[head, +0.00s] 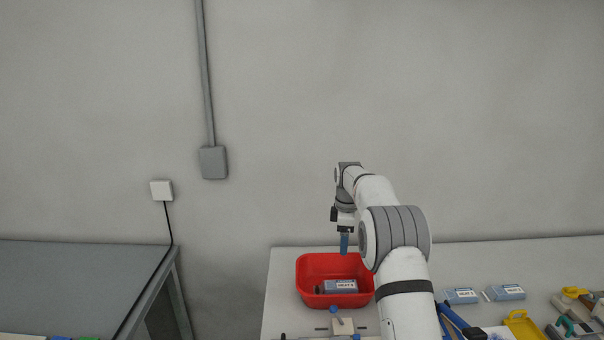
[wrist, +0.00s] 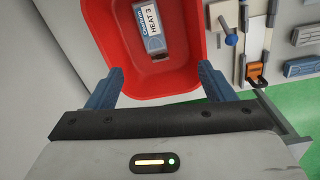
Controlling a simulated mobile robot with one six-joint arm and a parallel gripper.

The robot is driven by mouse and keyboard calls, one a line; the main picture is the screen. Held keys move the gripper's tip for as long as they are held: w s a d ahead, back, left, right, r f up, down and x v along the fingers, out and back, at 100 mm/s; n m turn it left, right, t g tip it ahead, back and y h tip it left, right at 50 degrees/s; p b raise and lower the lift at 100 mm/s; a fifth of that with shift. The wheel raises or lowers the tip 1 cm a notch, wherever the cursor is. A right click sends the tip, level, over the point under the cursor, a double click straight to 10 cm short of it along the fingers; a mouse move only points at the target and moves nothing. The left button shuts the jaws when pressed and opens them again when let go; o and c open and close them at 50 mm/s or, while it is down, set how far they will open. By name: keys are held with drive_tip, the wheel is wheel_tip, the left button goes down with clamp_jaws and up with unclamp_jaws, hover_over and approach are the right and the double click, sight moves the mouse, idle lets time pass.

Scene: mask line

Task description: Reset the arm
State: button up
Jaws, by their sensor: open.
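My gripper (wrist: 160,88) is open and empty, with its two blue fingers spread apart in the wrist view. In the head view my gripper (head: 345,243) hangs over the back part of a red bin (head: 311,266), fingers pointing down. The red bin also shows in the wrist view (wrist: 187,72), beyond the fingertips. My arm hides part of the bin's right side in the head view.
A small device with a blue knob (head: 341,325) stands in front of the bin. A grey table (head: 80,280) stands at the left, with a gap between.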

drive_tip(key=s+r+m+t, duration=0.1)
drive_tip(key=s+r+m, duration=0.3)
drive_tip(key=s+r, duration=0.45)
drive_tip(key=s+r+m+t, duration=0.1)
drive_tip(key=s+r+m, duration=0.35)
drive_tip(key=s, duration=0.75)
drive_tip(key=s+f+m, duration=0.2)
drive_tip(key=s+m, duration=0.1)
drive_tip(key=s, duration=1)
drive_tip(key=s+d+f+m+t+b, duration=0.1)
drive_tip(key=s+f+m, duration=0.2)
drive_tip(key=s, duration=1)
drive_tip(key=shift+f+m, duration=0.15)
drive_tip(key=shift+m, duration=0.6)
drive_tip(key=shift+c, duration=0.2)
